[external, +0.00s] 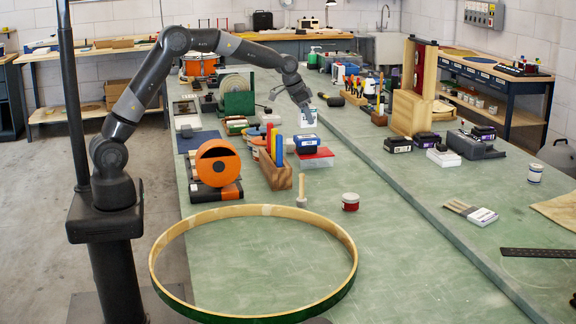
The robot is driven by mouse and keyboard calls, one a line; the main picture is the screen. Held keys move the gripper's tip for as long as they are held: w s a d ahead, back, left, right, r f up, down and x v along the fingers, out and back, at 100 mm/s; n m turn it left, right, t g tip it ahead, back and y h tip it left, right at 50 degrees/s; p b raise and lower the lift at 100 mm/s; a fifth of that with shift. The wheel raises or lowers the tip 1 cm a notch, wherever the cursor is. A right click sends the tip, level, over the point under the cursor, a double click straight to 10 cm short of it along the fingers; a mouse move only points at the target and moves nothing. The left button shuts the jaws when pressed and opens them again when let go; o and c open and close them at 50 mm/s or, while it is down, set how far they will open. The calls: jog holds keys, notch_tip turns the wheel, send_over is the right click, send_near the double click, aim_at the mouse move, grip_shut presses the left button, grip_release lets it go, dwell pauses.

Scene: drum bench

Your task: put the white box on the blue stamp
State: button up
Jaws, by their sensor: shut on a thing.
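My gripper (304,103) points down over the far middle part of the green bench and is shut on the white box (308,119). The box is small and pale in this view, and the fingers cover part of it. The blue stamp (305,139), dark with a blue top, is just below the held box in the picture, by a clear box with a red lid (316,155). The white box appears apart from the stamp. I cannot tell the exact height of the gap.
A wooden block with coloured tools (276,174) and an orange tape roll (218,163) stand left of the stamp. A wooden stand (408,112) is at right. A large drum hoop (345,290) lies in front. The bench right of the red-lidded box is clear.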

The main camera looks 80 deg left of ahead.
aim_at(307, 125)
jog(key=shift+f, duration=1.9)
jog(key=o, duration=1)
jog(key=shift+f, duration=0.15)
jog(key=shift+o, duration=0.2)
